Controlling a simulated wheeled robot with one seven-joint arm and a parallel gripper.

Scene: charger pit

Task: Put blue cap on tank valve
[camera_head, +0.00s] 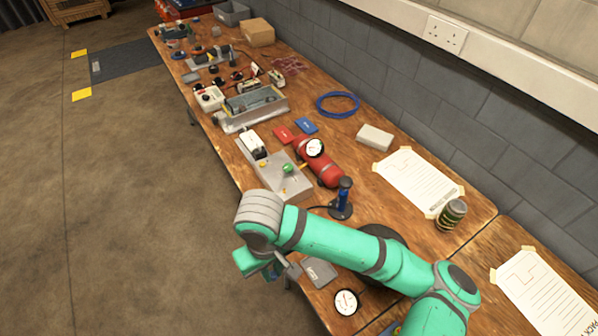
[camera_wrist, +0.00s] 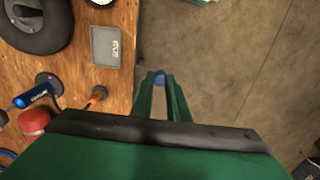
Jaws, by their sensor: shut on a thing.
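The blue cap (camera_wrist: 160,77) shows as a small blue tip between the ends of my gripper's green fingers in the wrist view. My gripper (camera_wrist: 160,92) is shut on it. In the head view my gripper (camera_head: 270,268) hangs off the left edge of the table, low in the picture and partly behind my wrist. The red tank (camera_head: 323,168) lies on the table with a white gauge on it. Its orange-brass valve (camera_head: 303,167) sticks out to the left.
A blue-handled tool (camera_head: 342,197) stands upright near the tank. A grey metal box (camera_head: 288,181) with a green knob lies left of the tank. A grey tray (camera_wrist: 113,47) and a black round object (camera_wrist: 32,22) lie near the table edge. Open floor (camera_wrist: 240,70) lies beyond.

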